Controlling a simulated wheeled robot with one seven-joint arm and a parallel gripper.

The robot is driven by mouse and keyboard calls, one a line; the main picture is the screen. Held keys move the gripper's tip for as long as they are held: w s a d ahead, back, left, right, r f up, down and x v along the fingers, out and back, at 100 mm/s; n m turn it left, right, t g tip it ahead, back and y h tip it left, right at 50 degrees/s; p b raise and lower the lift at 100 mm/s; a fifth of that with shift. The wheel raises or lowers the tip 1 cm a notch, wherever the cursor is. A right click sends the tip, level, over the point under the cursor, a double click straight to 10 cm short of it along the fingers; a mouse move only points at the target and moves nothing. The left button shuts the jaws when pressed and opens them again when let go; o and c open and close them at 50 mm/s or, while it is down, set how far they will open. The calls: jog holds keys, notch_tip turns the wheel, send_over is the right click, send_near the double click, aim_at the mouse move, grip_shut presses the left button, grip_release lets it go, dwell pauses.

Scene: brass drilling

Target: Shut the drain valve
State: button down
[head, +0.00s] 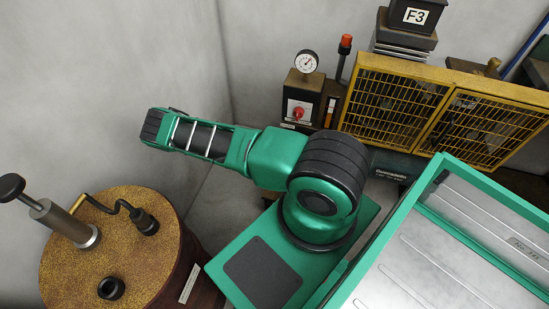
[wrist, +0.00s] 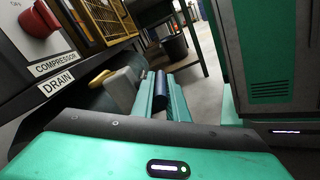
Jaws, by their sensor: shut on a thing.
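A white DRAIN label (wrist: 57,83) sits on the dark panel at left in the wrist view, under a COMPRESSOR label (wrist: 57,64). Past it a small brass-coloured fitting (wrist: 98,78) shows beside a grey-beige block. My gripper (wrist: 160,90) has its two green fingers closed around a dark blue cylindrical grip (wrist: 161,82), which looks like the drain valve handle. How the grip joins the valve is hidden by the near finger. In the head view the valve and my gripper are hidden behind my arm.
A red knob (head: 298,113) stands on the compressor box below a gauge (head: 306,63). A yellow mesh guard (head: 398,100) is to its right. A brass-topped drum (head: 125,250) stands at lower left. In the wrist view a dark bin (wrist: 176,48) stands on the floor beyond.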

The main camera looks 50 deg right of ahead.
jog(key=shift+w+d+r, duration=0.1)
jog(key=shift+d, duration=0.05)
dwell(0.3)
jog(key=c, duration=1.7)
grip_release()
jog(key=shift+c, duration=0.2)
jog(key=v, duration=1.1)
jog(key=shift+f, duration=0.25)
jog(key=shift+r, duration=0.1)
